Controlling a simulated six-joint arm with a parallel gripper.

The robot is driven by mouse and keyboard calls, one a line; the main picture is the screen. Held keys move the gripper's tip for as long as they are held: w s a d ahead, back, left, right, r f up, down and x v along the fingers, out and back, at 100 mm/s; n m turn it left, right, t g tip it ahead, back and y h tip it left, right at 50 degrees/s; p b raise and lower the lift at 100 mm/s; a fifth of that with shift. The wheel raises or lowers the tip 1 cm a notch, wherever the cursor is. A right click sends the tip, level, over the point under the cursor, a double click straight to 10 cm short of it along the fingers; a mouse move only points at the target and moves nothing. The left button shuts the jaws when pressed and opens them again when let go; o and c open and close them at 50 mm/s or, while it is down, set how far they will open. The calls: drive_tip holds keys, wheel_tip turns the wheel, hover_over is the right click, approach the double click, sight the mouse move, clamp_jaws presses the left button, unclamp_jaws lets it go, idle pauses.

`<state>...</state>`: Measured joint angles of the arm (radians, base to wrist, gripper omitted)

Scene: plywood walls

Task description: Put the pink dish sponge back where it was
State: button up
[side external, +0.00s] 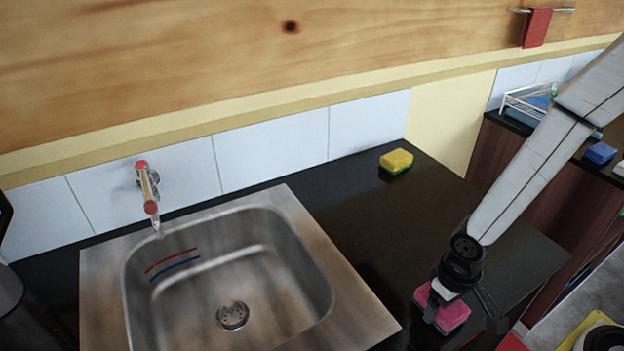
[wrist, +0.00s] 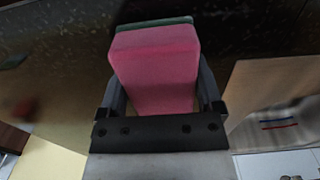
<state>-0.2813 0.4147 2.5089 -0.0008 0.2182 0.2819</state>
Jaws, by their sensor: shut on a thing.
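The pink dish sponge (side external: 449,312) is at the lower right of the side external view, over the black counter to the right of the sink. It fills the upper middle of the wrist view (wrist: 155,65), with a dark green layer along its far edge. My gripper (side external: 441,311) points down and is shut on the sponge, with one finger on each side of it. Whether the sponge touches the counter is hard to tell. The metal sink (side external: 362,312) with its tap stands to the left of my gripper and is empty.
A yellow and green sponge (side external: 396,161) sits at the back of the black counter (side external: 400,225). The counter between it and my gripper is clear. A tap (side external: 149,195) rises behind the sink. A white rack (side external: 527,101) and a blue sponge (side external: 600,153) stand on another counter at right.

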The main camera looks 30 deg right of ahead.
drive_tip(key=shift+f, duration=0.3)
drive_tip(key=o, duration=1.2)
drive_tip(key=shift+o, duration=0.2)
drive_tip(key=shift+r, duration=0.1)
wheel_tip(320, 180, up, 12)
idle(0.3)
drive_tip(key=shift+d, duration=0.1)
idle(0.5)
drive_tip(key=w+d+f+t, duration=0.1)
drive_tip(key=w+d+t, duration=0.1)
drive_tip(key=d, duration=0.5)
drive_tip(key=shift+w+f+t, duration=0.3)
drive_tip(key=shift+w, duration=0.5)
